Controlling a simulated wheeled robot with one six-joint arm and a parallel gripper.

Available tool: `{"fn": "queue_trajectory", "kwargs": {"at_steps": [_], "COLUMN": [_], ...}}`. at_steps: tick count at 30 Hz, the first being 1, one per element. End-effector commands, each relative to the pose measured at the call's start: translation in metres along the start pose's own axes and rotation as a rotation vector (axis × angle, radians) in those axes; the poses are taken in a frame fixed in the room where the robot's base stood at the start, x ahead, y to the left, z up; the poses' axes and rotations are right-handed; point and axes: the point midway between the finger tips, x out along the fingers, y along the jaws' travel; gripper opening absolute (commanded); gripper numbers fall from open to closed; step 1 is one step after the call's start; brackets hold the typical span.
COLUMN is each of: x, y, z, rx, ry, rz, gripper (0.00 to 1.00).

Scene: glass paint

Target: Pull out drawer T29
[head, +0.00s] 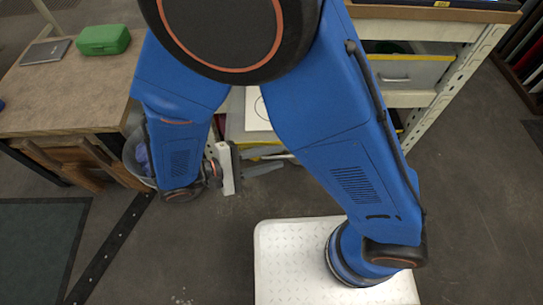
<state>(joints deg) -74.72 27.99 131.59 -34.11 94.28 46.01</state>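A grey drawer front (418,68) with a pale bar handle (395,79) shows in the shelf unit at the upper right, partly behind my blue arm. No label T29 can be read, so I cannot tell if it is the named drawer. My gripper (281,157) is low in front of the unit, left of my arm's lower link. Its dark fingers point right and look spread apart, with a gap between them. It is well away from the grey drawer's handle. My arm hides much of the unit's front.
A wooden table (68,88) at the left holds a green case (103,40) and a closed laptop (45,52). A wooden stool (80,160) and a bin (136,157) stand beside it. The shelf's perforated upright (455,85) bounds the right.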

Motion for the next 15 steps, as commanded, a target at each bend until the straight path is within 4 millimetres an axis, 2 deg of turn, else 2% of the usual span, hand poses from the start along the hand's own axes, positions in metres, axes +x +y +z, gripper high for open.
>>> {"fn": "queue_trajectory", "kwargs": {"at_steps": [8, 11, 15], "x": [-0.001, -0.008, -0.029], "y": [0.0, 0.0, -0.001], "z": [0.0, 0.0, 0.0], "rx": [0.0, 0.0, 0.0], "ry": [-0.001, 0.0, 0.001], "rz": [0.0, 0.0, 0.001], "gripper": [0.28, 0.28, 0.28]}}
